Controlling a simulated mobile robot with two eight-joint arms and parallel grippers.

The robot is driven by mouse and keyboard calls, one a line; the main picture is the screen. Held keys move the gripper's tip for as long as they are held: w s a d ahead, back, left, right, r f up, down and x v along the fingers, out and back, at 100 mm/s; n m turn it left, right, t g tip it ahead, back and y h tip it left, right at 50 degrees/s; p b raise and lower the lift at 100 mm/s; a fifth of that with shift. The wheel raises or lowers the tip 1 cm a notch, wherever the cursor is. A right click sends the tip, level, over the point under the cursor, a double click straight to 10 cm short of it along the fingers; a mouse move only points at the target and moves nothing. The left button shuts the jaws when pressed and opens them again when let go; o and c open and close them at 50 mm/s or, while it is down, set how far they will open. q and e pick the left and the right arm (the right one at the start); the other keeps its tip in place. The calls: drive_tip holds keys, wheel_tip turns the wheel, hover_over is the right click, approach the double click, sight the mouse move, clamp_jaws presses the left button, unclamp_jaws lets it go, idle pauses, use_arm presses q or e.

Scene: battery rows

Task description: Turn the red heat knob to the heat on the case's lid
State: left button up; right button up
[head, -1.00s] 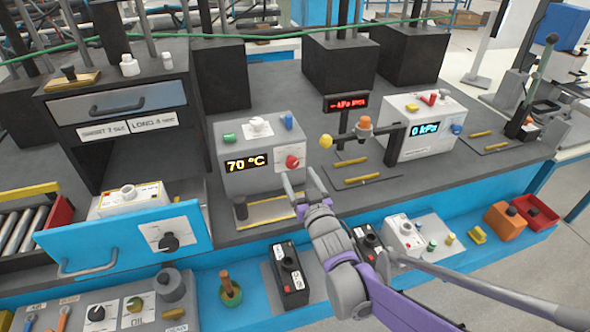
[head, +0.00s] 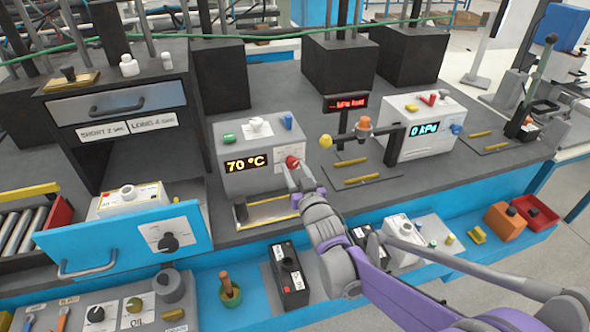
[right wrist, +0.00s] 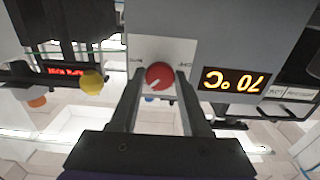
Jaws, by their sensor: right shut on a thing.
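The red heat knob (head: 292,162) is on the front of a grey heater box (head: 262,181), right of its display (head: 246,165), which reads 70 °C. My right gripper (head: 296,170) has its fingers at the knob. In the right wrist view the red knob (right wrist: 160,75) sits between the two fingers of my right gripper (right wrist: 161,84), which is shut on it. A white mark shows on the knob's face. The display (right wrist: 233,80) appears upside down there. I cannot make out a heat value on any case's lid. My left gripper is out of view.
A yellow ball-ended lever (head: 326,141) stands right of the heater box. Further right is a white box (head: 427,131) reading 0 kPa. A blue-fronted drawer (head: 110,243) stands out at the left. Black cases (head: 288,276) lie on the lower blue shelf.

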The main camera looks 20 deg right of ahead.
drive_tip(key=shift+m, duration=0.3)
clamp_jaws()
drive_tip(key=m, duration=0.3)
drive_tip(key=shift+m, duration=0.3)
drive_tip(key=shift+m+b, duration=0.3)
drive_tip(key=shift+m, duration=2)
drive_tip(key=o, duration=1.2)
unclamp_jaws()
drive_tip(key=shift+c, duration=0.2)
drive_tip(key=s, duration=1.1)
drive_tip(key=shift+d, duration=0.1)
